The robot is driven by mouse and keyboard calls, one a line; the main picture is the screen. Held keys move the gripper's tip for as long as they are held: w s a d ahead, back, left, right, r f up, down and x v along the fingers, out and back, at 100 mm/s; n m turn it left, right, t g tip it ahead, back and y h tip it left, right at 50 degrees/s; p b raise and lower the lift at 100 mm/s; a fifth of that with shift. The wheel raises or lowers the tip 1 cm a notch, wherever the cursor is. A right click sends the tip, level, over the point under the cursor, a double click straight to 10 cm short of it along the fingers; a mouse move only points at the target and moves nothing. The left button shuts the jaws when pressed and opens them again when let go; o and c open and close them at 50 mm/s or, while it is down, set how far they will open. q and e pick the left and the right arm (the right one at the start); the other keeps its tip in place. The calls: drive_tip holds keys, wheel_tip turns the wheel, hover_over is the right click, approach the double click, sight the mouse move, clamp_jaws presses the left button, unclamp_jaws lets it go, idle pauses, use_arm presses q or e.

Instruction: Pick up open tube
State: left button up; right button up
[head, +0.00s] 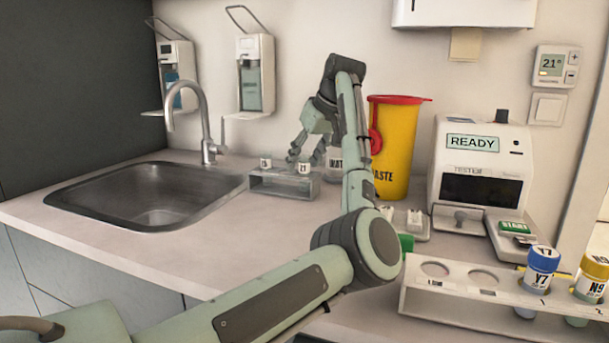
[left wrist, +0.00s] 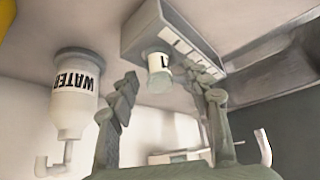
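A small grey rack (head: 284,183) stands on the counter right of the sink. Two small tubes with white labels stand in it, a left one (head: 265,163) and a right one (head: 304,168). My left gripper (head: 306,146) is above the rack, near the right tube. In the left wrist view the left gripper (left wrist: 162,100) is open. A tube (left wrist: 159,72) with a pale greenish end shows between its fingers, apart from them, standing in the rack (left wrist: 178,36). I cannot tell whether this tube is open. My right gripper is not in view.
A water bottle (left wrist: 74,95) stands beside the rack. A yellow waste bin (head: 394,150) and a tester (head: 478,165) reading READY stand behind. A front rack (head: 430,300) holds blue-capped (head: 542,262) and yellow-capped (head: 592,275) tubes. The sink (head: 150,195) is left. Counter before the small rack is clear.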

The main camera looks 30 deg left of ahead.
use_arm(q)
drive_tip(key=c, duration=0.8)
